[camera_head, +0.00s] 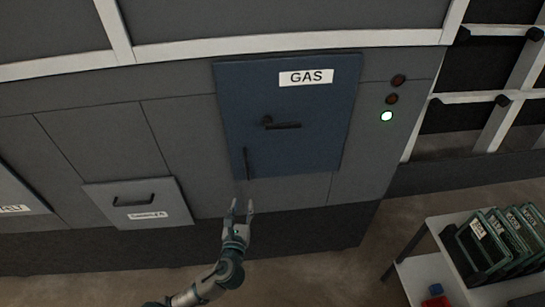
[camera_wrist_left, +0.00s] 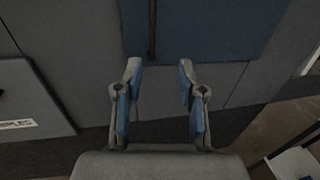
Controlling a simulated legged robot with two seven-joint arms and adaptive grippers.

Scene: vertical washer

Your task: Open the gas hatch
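The gas hatch (camera_head: 310,115) is a dark blue panel with a white GAS label (camera_head: 306,77), and it looks shut. A dark lever handle (camera_head: 281,124) sits at its middle. A thin vertical dark bar (camera_head: 246,163) is at its lower left. My left gripper (camera_head: 240,205) is just below the hatch's lower edge, open and empty, fingers pointing up. In the left wrist view the open fingers (camera_wrist_left: 159,72) stand apart, with the hatch (camera_wrist_left: 205,30) and the bar (camera_wrist_left: 152,30) beyond them. The bar lies between the fingers in that picture; no contact shows. My right gripper is not in view.
A grey drawer (camera_head: 140,203) with a handle juts out at the left. Three indicator lights (camera_head: 391,98) are right of the hatch, the lowest lit green. A shelf cart (camera_head: 450,262) with several dark green cases and a red item stands at lower right.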

